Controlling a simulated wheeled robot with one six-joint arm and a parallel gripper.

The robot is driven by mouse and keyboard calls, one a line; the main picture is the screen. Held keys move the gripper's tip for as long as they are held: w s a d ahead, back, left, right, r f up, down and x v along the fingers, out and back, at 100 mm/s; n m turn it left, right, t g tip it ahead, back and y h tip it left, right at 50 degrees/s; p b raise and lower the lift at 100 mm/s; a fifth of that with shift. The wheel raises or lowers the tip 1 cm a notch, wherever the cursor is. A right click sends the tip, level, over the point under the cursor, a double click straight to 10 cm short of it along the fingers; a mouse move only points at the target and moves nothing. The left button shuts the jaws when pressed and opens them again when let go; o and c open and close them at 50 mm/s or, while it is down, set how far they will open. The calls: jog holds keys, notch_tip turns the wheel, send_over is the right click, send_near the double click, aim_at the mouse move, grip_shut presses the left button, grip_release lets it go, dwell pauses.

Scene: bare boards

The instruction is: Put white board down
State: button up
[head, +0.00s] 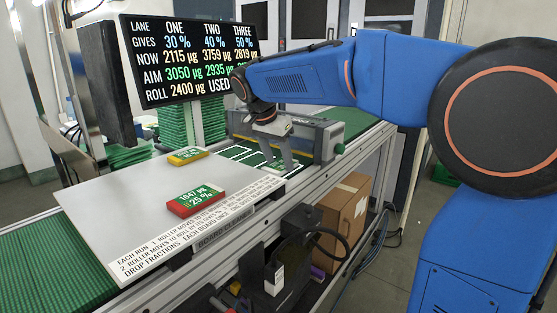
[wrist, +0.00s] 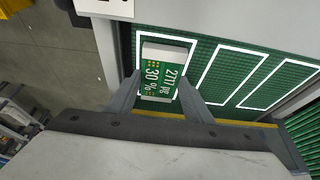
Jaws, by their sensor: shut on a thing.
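The white board (wrist: 165,51) has a green face reading 2717 µg and 30 %, with white ends. In the wrist view it lies between the two fingers of my gripper (wrist: 160,88), which are shut on its sides. It appears over or inside the leftmost of several white-outlined rectangles on the green belt (wrist: 228,78). I cannot tell whether it touches the belt. In the head view my gripper (head: 281,158) is low over the outlined belt, in front of the grey roller machine. The white board is not clearly visible there.
A red board (head: 195,202) reading 1647 µg, 25 % and a yellow board (head: 187,156) lie on the pale panel (head: 110,205). The grey machine (head: 325,137) spans the belt. A screen (head: 188,62) lists lanes one to three. Green stacks (head: 180,122) stand behind.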

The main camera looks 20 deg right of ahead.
jog(key=shift+f, duration=0.1)
jog(key=o, duration=1.1)
jog(key=v, duration=1.2)
jog(key=shift+d, duration=0.1)
